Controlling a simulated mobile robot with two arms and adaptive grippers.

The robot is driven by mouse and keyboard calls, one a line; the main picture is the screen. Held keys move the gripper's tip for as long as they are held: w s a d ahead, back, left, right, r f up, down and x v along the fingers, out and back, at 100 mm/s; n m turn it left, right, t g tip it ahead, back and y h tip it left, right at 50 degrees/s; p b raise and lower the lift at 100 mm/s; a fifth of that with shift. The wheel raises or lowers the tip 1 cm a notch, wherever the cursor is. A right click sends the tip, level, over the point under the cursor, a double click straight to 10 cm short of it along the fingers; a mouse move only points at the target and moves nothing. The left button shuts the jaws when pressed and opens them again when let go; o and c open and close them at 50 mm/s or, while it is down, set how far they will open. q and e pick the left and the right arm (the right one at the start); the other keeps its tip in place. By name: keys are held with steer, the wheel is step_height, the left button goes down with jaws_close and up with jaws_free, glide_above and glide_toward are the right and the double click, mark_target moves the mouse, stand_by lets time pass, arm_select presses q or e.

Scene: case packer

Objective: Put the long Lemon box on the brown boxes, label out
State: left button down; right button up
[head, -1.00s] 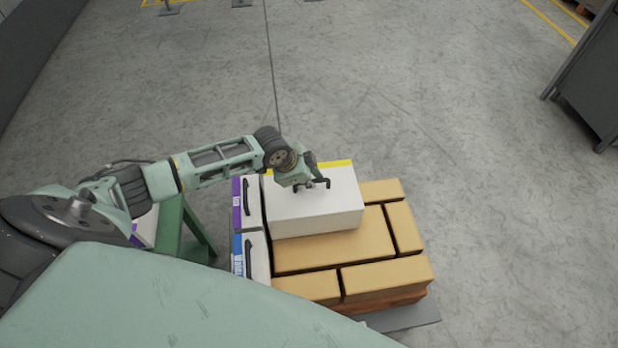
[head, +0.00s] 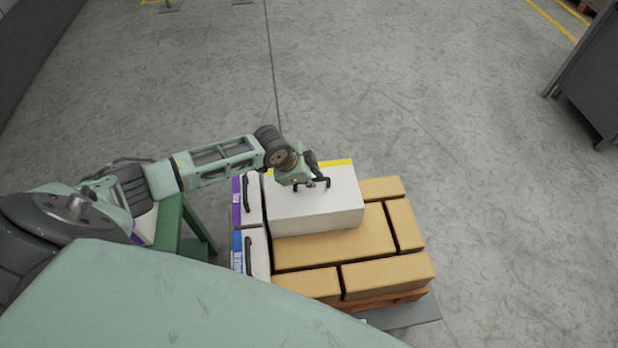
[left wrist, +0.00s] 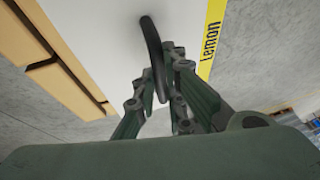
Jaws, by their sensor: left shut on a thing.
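The long Lemon box (head: 318,208) is white with a yellow label strip along its far edge in the head view. It is over the far-left part of the brown boxes (head: 345,243), beside the white boxes; whether it touches the brown boxes I cannot tell. In the left wrist view the yellow strip reads "Lemon" (left wrist: 210,40), facing away from the brown boxes. My left gripper (head: 312,184) is shut on the black handle (left wrist: 152,50) on the box's top. My right gripper is not in view.
Two white boxes with black handles, one with a purple label (head: 248,200) and one with a blue label (head: 252,254), stand along the left of the stack. A green stand (head: 182,228) is further left. A dark grey cabinet (head: 590,90) is at the far right.

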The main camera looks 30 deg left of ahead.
arm_select(q)
steer(key=shift+w, duration=0.2)
steer(key=c, duration=1.7)
jaws_free()
steer(key=shift+s, duration=0.2)
steer(key=shift+c, duration=0.2)
steer(key=shift+s+f, duration=0.15)
steer(key=shift+f, duration=0.2)
steer(key=v, duration=1.2)
steer(key=shift+r, duration=0.2)
